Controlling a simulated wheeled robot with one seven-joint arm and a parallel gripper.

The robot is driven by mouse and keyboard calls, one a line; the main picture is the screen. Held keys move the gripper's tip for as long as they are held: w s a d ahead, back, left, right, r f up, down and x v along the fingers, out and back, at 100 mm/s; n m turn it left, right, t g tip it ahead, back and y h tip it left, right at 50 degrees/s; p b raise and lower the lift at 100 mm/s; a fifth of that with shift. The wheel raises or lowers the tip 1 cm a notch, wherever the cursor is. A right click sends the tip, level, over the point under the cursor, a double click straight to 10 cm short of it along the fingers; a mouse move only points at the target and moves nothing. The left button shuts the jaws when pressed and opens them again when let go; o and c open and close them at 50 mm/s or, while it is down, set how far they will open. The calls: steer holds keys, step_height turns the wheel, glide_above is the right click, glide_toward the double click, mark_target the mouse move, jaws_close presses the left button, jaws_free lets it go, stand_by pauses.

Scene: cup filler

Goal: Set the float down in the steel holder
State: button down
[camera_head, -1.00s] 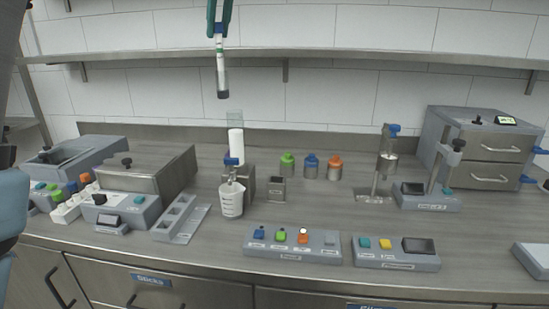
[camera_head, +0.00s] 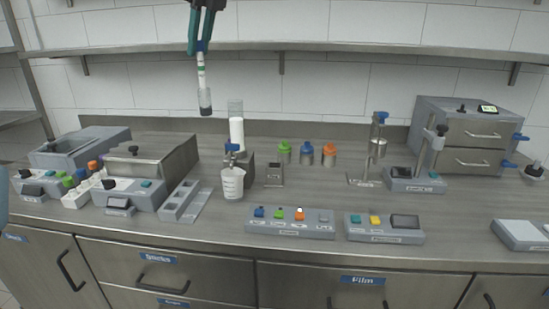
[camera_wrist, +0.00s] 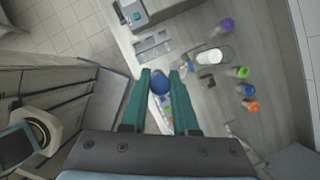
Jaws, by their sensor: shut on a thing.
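My gripper (camera_head: 201,44) is shut on the float (camera_head: 203,80), a slim white stick with a green band, a dark lower end and a blue top. The float hangs nearly upright in the air, in front of the back wall and well above the counter. In the wrist view the float's round blue top (camera_wrist: 160,84) sits between the green fingers; its lower part is mostly hidden. A small steel block with a dark opening (camera_head: 274,176), which looks like the steel holder, stands on the counter, right of the measuring cup and below the float's level.
A clear measuring cup (camera_head: 233,183) stands under a tap with a white cylinder (camera_head: 237,133) behind. Green, blue and orange-capped jars (camera_head: 308,154) stand at the back. Button panels (camera_head: 290,222) line the front. A wall shelf (camera_head: 330,46) runs behind my gripper.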

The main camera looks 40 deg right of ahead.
steer(key=a+f+n+g, duration=0.3)
steer(key=a+f+n, duration=0.7)
steer(key=f, duration=0.7)
steer(key=a+f+n+g+h, duration=0.1)
steer(key=a+f+n+g, duration=0.2)
steer(key=a+f+n, duration=0.8)
steer(key=a+f+n+g, duration=0.3)
steer(key=a+f+n, duration=0.8)
steer(key=f, duration=1.3)
steer(key=a, duration=0.4)
steer(key=shift+s+a, duration=0.25)
steer(key=shift+a, duration=0.05)
